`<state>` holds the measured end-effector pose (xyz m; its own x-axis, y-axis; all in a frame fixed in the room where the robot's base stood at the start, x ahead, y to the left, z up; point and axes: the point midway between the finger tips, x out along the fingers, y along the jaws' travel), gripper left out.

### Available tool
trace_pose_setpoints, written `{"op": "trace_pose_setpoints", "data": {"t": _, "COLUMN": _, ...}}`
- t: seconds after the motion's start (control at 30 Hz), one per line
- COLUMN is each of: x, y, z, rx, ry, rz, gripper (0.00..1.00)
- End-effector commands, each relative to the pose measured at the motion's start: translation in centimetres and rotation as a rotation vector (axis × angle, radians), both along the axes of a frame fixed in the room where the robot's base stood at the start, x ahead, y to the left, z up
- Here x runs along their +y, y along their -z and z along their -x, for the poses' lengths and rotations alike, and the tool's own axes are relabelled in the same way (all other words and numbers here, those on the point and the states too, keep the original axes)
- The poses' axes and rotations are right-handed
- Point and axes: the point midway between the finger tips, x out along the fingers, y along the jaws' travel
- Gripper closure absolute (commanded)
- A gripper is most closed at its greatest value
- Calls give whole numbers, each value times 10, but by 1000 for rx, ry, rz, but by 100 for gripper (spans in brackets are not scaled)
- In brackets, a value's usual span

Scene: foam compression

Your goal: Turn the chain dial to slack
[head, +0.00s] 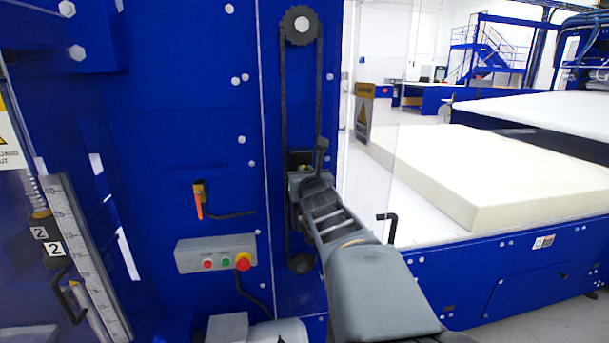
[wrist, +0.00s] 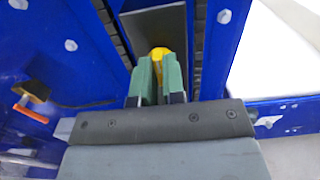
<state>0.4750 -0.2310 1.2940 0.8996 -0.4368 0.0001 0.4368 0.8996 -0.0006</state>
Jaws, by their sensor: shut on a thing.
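The chain dial shows in the wrist view as a rounded yellow piece (wrist: 159,51) in front of a dark grey plate (wrist: 152,28). My gripper (wrist: 160,75) has its two green fingers closed on this yellow piece, one on each side. In the head view my gripper (head: 308,182) reaches the grey housing beside the chain, and my arm hides most of the dial. The black chain (head: 283,95) runs in a loop from a toothed sprocket (head: 300,25) at the top down past the housing. Any slack or tight marking is not readable.
A grey button box (head: 217,253) with a red stop knob and an orange-handled switch (head: 198,205) are on the blue panel to the left. A ruler scale (head: 85,255) stands farther left. A clear guard and a large foam block (head: 500,175) are to the right.

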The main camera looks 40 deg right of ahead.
Motion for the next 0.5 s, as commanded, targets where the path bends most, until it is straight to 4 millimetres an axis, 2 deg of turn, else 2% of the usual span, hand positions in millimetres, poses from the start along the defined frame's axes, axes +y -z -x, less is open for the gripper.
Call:
{"op": "trace_pose_setpoints", "data": {"t": 0.27, "x": 0, "y": 1, "z": 0, "rx": 3, "ry": -1, "rz": 8, "gripper": 100}}
{"op": "trace_pose_setpoints", "data": {"t": 0.5, "x": 1, "y": 5, "z": 0, "rx": 43, "ry": 0, "rz": 93, "gripper": 100}}
